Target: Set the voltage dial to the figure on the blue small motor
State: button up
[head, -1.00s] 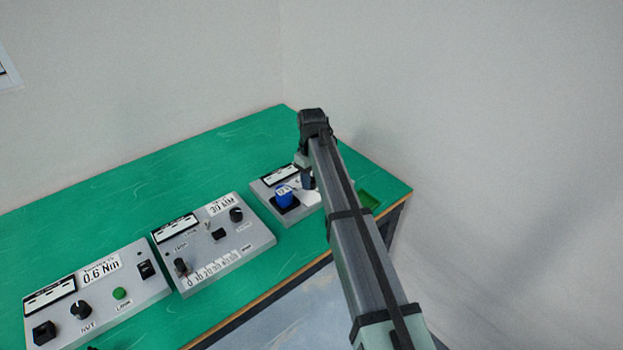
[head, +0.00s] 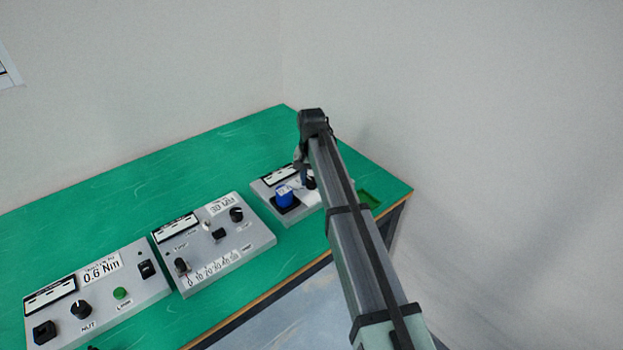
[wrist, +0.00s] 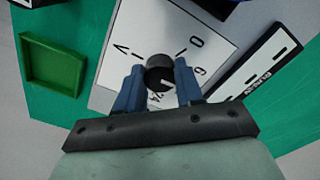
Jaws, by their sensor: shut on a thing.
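The voltage dial (wrist: 159,74) is a round black knob with a pale pointer line, on a white face with printed marks, a V and figures, partly covered by my fingers. My gripper (wrist: 158,84) is shut on the knob, one blue finger on each side. The pointer's exact reading is unclear. In the head view the dial (head: 311,183) shows only partly beside my arm. The blue small motor (head: 284,195) sits in a black holder on the same panel, to the left of the dial. Its white label is too small to read.
A green tray (wrist: 53,63) lies beside the panel. Two other grey control panels, one (head: 213,243) in the middle and one (head: 98,291) marked 0.6 Nm, stand to the left on the green table (head: 150,165). The table behind them is clear.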

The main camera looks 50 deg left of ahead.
aim_at(311, 180)
jog(key=m, duration=0.4)
jog(key=shift+m, duration=0.4)
dwell(0.4)
jog(key=o, duration=1)
jog(key=shift+o, duration=0.2)
jog(key=shift+r, duration=0.1)
notch_tip(311, 180, up, 14)
jog(key=shift+f, duration=0.2)
